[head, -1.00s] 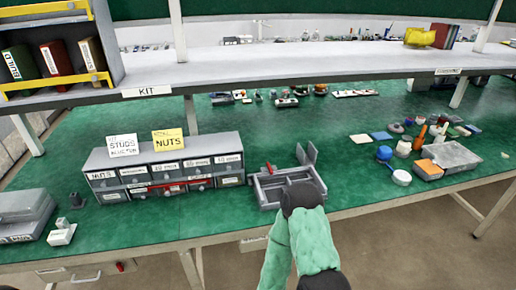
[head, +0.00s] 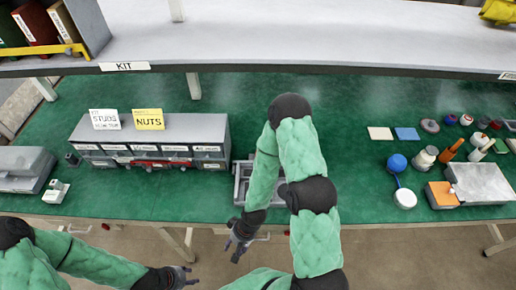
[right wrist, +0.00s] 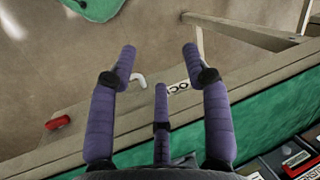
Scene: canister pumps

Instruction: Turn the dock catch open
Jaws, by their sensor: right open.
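In the right wrist view, a small white hooked lever (right wrist: 138,80), which looks like the dock catch, sits at the bench's front edge. It is beside a white label (right wrist: 177,86) reading partly "DOC", the rest hidden behind a finger. My right gripper (right wrist: 160,65) is open and empty, its purple fingers spread above that edge, with the lever showing between them; touching cannot be seen. In the head view my right gripper (head: 240,246) points down in front of the bench edge. My left gripper (head: 192,276) has its fingers apart, empty, low in the picture.
A grey tray (head: 241,184) stands on the green bench, mostly hidden behind my right arm. The labelled drawer unit (head: 215,133) is to its left. Jars and a grey box (head: 480,182) stand to the right. A red block (right wrist: 57,122) is on the bench front.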

